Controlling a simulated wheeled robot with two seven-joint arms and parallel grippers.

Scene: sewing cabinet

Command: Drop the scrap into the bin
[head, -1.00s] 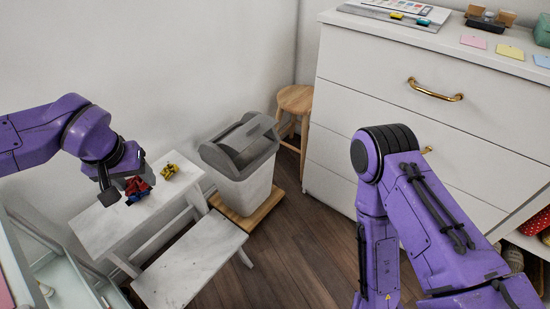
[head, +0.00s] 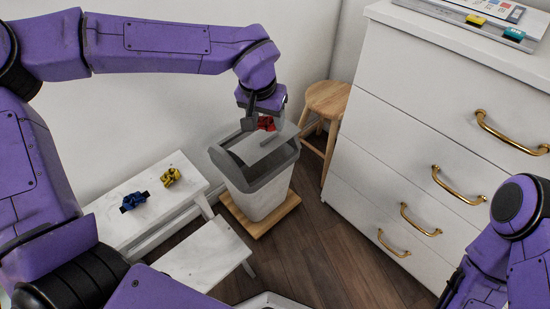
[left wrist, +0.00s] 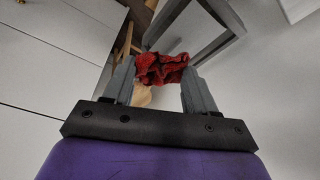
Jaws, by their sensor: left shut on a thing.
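The red crumpled scrap (head: 266,123) is between the fingers of my left gripper (head: 263,125), which is shut on it. The left wrist view shows the red scrap (left wrist: 162,69) pinched between both fingertips. The bin (head: 257,199) has a pale body and a grey lid with a flap. My left gripper hangs over the far part of the lid, with the scrap above the bin's top. In the left wrist view the grey bin rim (left wrist: 215,46) shows just beyond the fingers. My right gripper is outside the frames; only part of that arm shows.
A blue scrap (head: 134,201) and a yellow scrap (head: 171,177) lie on the white step stool (head: 110,222) left of the bin. A wooden stool (head: 328,98) stands behind the bin. A white drawer cabinet (head: 400,130) stands on the right. The bin sits on a wooden base (head: 260,222).

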